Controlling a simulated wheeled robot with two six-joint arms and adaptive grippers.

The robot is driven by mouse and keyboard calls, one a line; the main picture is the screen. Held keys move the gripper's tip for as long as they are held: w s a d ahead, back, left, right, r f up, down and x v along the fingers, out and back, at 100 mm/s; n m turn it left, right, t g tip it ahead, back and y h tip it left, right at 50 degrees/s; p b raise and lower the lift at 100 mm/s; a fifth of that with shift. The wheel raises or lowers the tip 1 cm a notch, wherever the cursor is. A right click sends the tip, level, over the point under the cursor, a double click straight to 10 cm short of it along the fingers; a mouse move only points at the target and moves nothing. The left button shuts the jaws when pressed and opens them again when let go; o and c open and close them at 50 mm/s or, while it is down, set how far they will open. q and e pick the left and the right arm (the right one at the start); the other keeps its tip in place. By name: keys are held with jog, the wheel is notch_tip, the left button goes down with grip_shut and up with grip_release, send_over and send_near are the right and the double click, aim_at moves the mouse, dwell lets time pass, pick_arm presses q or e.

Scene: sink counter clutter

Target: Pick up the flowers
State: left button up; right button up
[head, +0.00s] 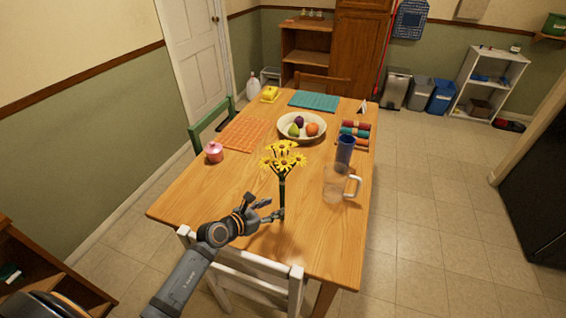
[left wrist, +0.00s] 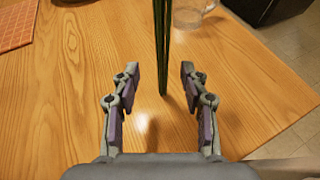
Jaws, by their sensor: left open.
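The flowers (head: 282,163) are a bunch of yellow blooms on dark green stems, upright over the wooden table (head: 195,190) in the head view. In the left wrist view only the green stems (left wrist: 161,45) show, just ahead of the fingertips and roughly centred between them; the blooms are out of that view. My left gripper (head: 272,208) is open and empty, close to the lower stems in the head view. Both its fingers (left wrist: 160,75) show apart in the left wrist view. My right gripper is in neither view.
A clear glass pitcher (head: 335,186) and a blue cup (head: 345,150) stand right of the flowers. A fruit bowl (head: 288,135) is behind them, and a pink jar (head: 214,153) is at left. A white chair (head: 245,282) stands at the near edge.

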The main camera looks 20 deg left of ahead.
aim_at(281, 205)
pick_arm(q)
jog(key=x, duration=0.5)
jog(key=shift+s+d, duration=0.1)
jog(key=shift+d, duration=0.05)
jog(key=shift+c, duration=0.2)
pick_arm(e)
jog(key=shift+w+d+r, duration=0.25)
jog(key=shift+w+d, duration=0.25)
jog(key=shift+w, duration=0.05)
pick_arm(q)
jog(key=shift+c, duration=1.3)
grip_shut()
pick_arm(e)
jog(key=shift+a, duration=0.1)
